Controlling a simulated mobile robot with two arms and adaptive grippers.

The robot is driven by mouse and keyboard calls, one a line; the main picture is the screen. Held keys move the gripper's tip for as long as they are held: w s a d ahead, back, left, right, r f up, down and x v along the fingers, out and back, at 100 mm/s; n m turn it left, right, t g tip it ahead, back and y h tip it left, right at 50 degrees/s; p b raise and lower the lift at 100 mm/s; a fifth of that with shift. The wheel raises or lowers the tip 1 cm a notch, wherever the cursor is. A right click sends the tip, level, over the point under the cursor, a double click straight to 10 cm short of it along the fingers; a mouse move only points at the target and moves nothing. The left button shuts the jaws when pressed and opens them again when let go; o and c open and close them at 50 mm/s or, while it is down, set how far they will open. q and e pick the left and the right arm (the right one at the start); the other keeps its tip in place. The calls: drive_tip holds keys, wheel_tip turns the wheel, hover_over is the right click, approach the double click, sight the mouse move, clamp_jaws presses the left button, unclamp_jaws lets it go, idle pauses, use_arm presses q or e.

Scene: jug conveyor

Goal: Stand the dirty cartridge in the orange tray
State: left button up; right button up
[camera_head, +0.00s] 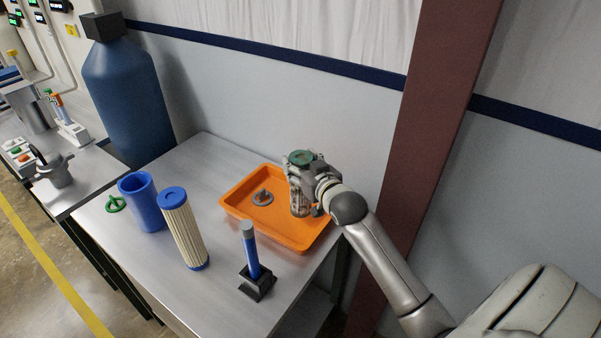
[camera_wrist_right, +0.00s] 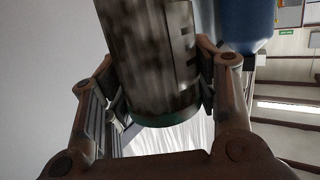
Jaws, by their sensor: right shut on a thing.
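The dirty cartridge (camera_head: 299,158) shows in the head view as a green end cap with a stained body below it, upright in my right gripper (camera_head: 305,185). My right gripper is shut around it, over the right part of the orange tray (camera_head: 237,197). In the right wrist view the grey, blotched cartridge body (camera_wrist_right: 153,55) with its green end sits between the two fingers. The gripper hides much of the cartridge in the head view, and I cannot tell whether its lower end touches the tray floor. My left gripper is not in view.
A grey ring-like part (camera_head: 262,198) lies in the tray. A clean white cartridge (camera_head: 184,232) with blue caps, a blue cylinder (camera_head: 142,203), a green ring (camera_head: 116,204) and a blue-handled tool in a black stand (camera_head: 252,252) are on the table. The wall and a brown post (camera_head: 425,130) are close behind.

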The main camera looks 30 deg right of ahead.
drive_tip(key=shift+w+f, duration=0.25)
drive_tip(key=shift+f, duration=0.1)
wheel_tip(320, 180, down, 3)
drive_tip(key=shift+s+r+p, duration=0.1)
drive_tip(key=shift+p, duration=0.5)
drive_tip(key=o, duration=1.4)
drive_tip(key=shift+c, duration=0.2)
drive_tip(key=shift+s, duration=0.15)
drive_tip(key=b+v, duration=0.2)
drive_tip(key=v, duration=0.9)
drive_tip(key=shift+s, duration=0.35)
